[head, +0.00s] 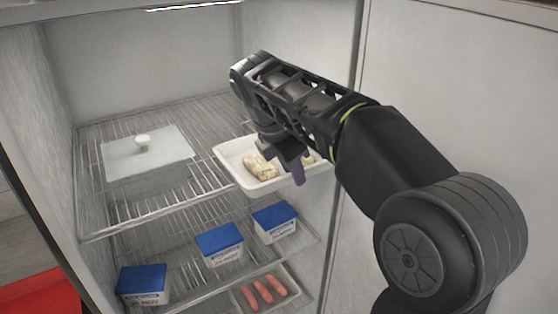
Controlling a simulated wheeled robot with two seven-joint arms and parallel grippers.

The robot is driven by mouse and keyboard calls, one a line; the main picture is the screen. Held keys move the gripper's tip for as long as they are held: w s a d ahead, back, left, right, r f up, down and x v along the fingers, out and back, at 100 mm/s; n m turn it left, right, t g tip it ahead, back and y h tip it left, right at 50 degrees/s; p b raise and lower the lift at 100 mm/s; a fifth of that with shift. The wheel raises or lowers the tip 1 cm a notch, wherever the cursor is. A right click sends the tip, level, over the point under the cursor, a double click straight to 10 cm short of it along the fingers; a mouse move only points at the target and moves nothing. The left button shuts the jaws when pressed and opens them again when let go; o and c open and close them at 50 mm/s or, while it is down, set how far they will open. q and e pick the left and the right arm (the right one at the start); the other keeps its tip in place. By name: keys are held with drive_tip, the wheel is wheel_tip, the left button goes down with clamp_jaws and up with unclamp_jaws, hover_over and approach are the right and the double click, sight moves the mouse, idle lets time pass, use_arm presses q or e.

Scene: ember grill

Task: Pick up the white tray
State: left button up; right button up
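The white tray (231,166) sits on the upper wire shelf of an open refrigerator, at the shelf's right front. It holds pale, lumpy food pieces (261,167). My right arm reaches in from the right, and my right gripper (289,162) points down over the tray. A purple-tipped part shows at the gripper's end, in front of the tray's front right side. The arm and gripper hide the tray's back right part. I cannot tell whether the fingers are open or shut, or whether they touch the tray. My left gripper is out of view.
A flat translucent lid with a white knob (143,141) lies on the upper shelf's left. Blue-lidded boxes (219,240) stand on the lower level, with a tray of sausages (285,279) near them. The refrigerator's right wall is close to the tray. Something red (45,296) is at lower left.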

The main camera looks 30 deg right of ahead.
drive_tip(key=shift+d, duration=0.1)
drive_tip(key=shift+c, duration=0.6)
clamp_jaws()
idle(1.0)
